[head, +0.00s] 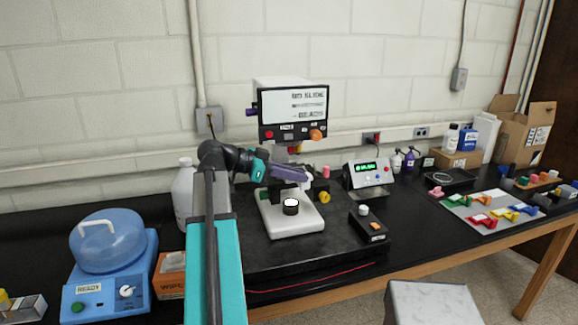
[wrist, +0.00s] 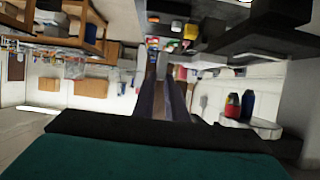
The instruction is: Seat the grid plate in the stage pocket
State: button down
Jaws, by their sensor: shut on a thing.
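A white microscope (head: 275,222) with a screen on top stands at the back middle of the bench. My gripper (head: 303,180) reaches in from the left, under the microscope's head and above its round lit base lens (head: 291,205). In the wrist view its two long fingers (wrist: 164,95) lie close together. A small pale piece at the fingertips (head: 308,183) looks like the grid plate, held in the jaws; its outline is too small to be sure. The stage and its pocket are largely hidden behind my arm and gripper.
A control box with green digits (head: 367,175) and a small black box (head: 369,227) stand right of the microscope. A blue domed machine (head: 108,260) and a white jug (head: 184,195) are left. Coloured pieces lie on a grey mat (head: 462,205) at the right.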

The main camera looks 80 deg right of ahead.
jog(key=shift+w+d+p, duration=0.2)
jog(key=shift+w+d, duration=0.15)
jog(key=shift+d, duration=0.4)
jog(key=shift+w+d+p, duration=0.2)
jog(key=shift+w+d, duration=0.1)
jog(key=shift+d, duration=0.4)
jog(key=shift+d, duration=0.1)
jog(key=shift+w+d+r+p, duration=0.1)
jog(key=shift+w+d+p, duration=0.2)
jog(key=shift+d, duration=0.3)
jog(key=shift+w+d+f+p, duration=0.1)
jog(key=shift+w+d+p, duration=0.2)
jog(key=shift+d, duration=0.3)
jog(key=shift+w+d+r+p, duration=0.1)
jog(key=shift+w+d+p, duration=0.2)
jog(key=shift+d, duration=0.3)
jog(key=shift+a+f, duration=0.15)
jog(key=shift+f, duration=0.05)
jog(key=shift+f+p, duration=0.45)
jog(key=shift+f, duration=0.05)
jog(key=c, duration=1.8)
grip_release()
